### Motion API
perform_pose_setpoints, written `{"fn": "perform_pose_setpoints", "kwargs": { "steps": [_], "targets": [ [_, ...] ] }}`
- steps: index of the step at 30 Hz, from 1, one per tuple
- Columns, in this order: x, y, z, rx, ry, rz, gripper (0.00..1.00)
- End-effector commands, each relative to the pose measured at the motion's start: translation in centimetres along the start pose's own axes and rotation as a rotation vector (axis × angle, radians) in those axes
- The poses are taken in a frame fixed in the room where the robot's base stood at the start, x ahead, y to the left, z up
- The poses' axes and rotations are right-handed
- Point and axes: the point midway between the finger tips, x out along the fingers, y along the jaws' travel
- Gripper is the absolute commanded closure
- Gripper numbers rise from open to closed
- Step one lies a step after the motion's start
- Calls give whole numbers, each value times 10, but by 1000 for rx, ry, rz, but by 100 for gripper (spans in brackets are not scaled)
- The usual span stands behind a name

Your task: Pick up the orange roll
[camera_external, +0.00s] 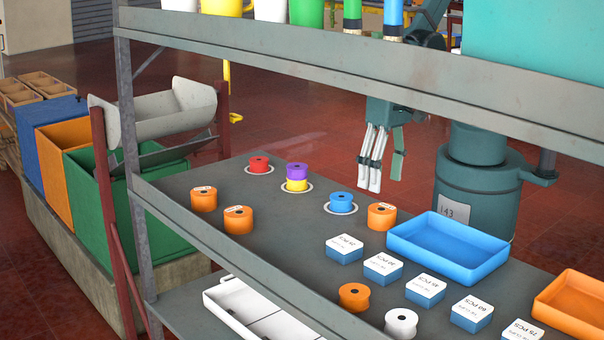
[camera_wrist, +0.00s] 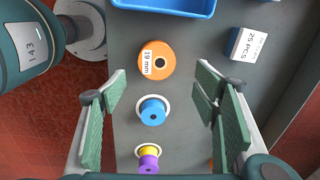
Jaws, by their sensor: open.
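Several orange pieces are on the grey bench. One orange roll (camera_external: 382,216) stands beside the blue tray; in the wrist view it is the roll labelled 19 mm (camera_wrist: 150,72), just beyond the fingertips. Two more orange rolls, one nearer the left edge (camera_external: 203,199) and one beside it (camera_external: 238,219), stand at the left. An orange spool (camera_external: 354,297) sits at the front. My gripper (camera_external: 383,178) is open and empty above the bench, behind the blue spool. In the wrist view my gripper (camera_wrist: 161,98) has its fingers wide apart, with the blue spool (camera_wrist: 152,112) below between them.
A red spool (camera_external: 259,164) and a purple spool (camera_external: 297,170) on a yellow one (camera_external: 297,185) stand left. The blue tray (camera_external: 447,246) and several labelled boxes (camera_external: 383,266) lie right, with an orange tray (camera_external: 572,303). A shelf beam (camera_external: 360,66) crosses above.

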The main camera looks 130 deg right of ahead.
Motion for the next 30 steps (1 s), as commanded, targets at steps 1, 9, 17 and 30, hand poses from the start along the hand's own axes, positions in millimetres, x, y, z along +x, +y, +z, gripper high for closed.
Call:
{"fn": "perform_pose_setpoints", "kwargs": {
  "steps": [1, 9, 17, 30],
  "targets": [
    [0, -2, 0, 33, -1, 13, 40],
    [10, -1, 2, 172, 2, 64, 40],
    [12, 0, 2, 194, 3, 72, 40],
    [21, 0, 2, 193, 3, 72, 40]
  ]
}}
